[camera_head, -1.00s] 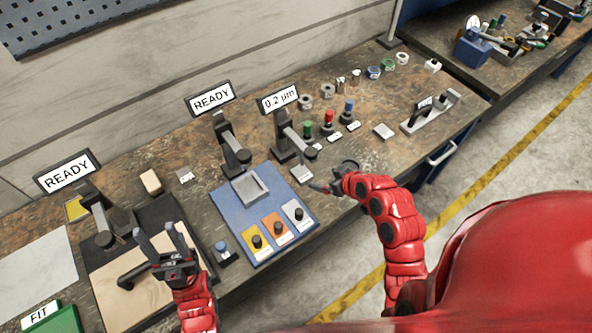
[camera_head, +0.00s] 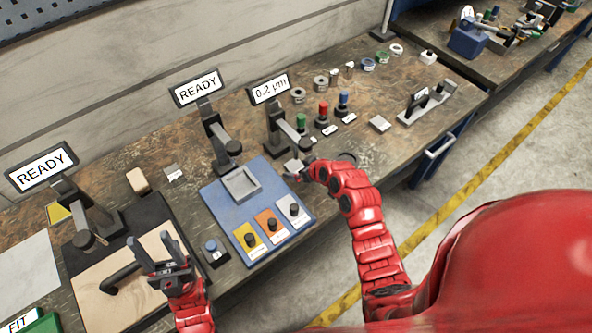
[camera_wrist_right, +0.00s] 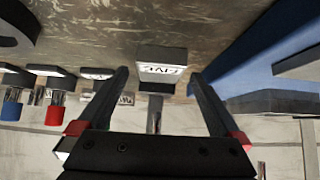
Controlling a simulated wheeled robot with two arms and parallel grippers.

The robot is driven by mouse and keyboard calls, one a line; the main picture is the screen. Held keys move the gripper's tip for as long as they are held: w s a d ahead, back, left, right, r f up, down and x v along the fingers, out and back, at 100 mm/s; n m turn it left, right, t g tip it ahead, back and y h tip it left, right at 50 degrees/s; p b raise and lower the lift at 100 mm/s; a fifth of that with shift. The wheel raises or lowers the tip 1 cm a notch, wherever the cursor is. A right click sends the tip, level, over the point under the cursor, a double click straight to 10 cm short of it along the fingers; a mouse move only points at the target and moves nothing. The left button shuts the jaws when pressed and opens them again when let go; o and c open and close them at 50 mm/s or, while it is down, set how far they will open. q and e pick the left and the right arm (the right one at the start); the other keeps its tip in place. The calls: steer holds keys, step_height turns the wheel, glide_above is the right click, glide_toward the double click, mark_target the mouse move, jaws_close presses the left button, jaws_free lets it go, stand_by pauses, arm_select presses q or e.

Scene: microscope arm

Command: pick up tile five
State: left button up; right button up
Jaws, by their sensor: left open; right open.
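Tile five (camera_wrist_right: 162,70) is a small grey block with a white label that reads FIVE upside down in the right wrist view. It lies on the bench between and just beyond the two fingertips of my right gripper (camera_wrist_right: 160,76), which is open and empty. In the head view the right gripper (camera_head: 296,172) is at the foot of the stand with the 0.2 µm sign and largely hides the tile. My left gripper (camera_head: 155,246) is open and empty above the wooden board at the lower left.
A blue mat (camera_head: 218,212) with a grey tray (camera_head: 240,185) and yellow, orange and grey knobbed plates lies left of the right gripper. The 0.2 µm stand (camera_head: 276,125) rises close behind it. Green, red and blue knobs (camera_head: 323,112) stand to the right.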

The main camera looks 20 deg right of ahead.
steer(key=shift+w+a+f, duration=0.15)
steer(key=shift+w+f, duration=0.25)
steer(key=shift+w, duration=0.05)
jaws_close()
